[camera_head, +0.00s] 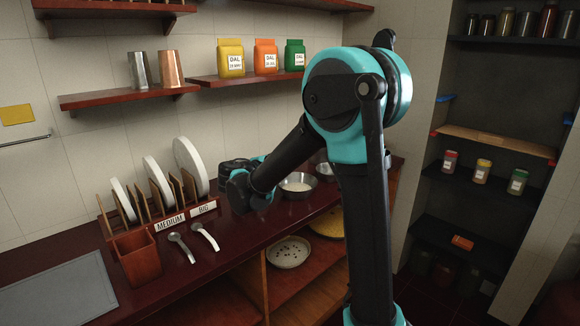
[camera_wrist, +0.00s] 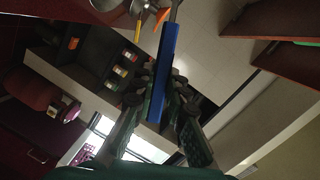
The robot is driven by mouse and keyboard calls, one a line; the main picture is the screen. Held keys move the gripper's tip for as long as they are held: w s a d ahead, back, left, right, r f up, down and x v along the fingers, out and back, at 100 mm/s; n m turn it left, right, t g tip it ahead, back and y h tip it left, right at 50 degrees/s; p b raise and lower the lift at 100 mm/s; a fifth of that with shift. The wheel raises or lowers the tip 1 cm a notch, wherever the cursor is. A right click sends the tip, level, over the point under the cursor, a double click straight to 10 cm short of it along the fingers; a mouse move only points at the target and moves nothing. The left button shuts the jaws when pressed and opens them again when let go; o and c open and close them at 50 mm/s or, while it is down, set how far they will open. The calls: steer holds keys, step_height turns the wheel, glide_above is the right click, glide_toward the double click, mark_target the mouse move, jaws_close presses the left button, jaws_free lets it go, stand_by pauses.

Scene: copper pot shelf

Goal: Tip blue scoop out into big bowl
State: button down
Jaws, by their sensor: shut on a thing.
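In the wrist view my gripper (camera_wrist: 162,86) is shut on the blue scoop (camera_wrist: 168,62). Its long blue handle lies between the fingers, and a grey part runs to the top edge. The scoop's head and contents are out of sight. In the head view my wrist hangs low over the counter, left of the bowls; the fingertips and scoop cannot be made out. A metal bowl (camera_head: 297,185) with pale contents stands on the counter, probably the big bowl. Another metal bowl (camera_head: 325,171) is behind it, partly hidden by my arm.
A plate rack (camera_head: 168,208) labelled MEDIUM and BIG stands left of my wrist. Two spoons (camera_head: 193,241) and a reddish-brown box (camera_head: 138,257) are in front. Wall shelves (camera_head: 130,96) hang above. A grey mat (camera_head: 62,290) lies at the left.

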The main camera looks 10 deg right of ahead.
steer(key=shift+r, duration=2.7)
steer(key=shift+s, duration=0.15)
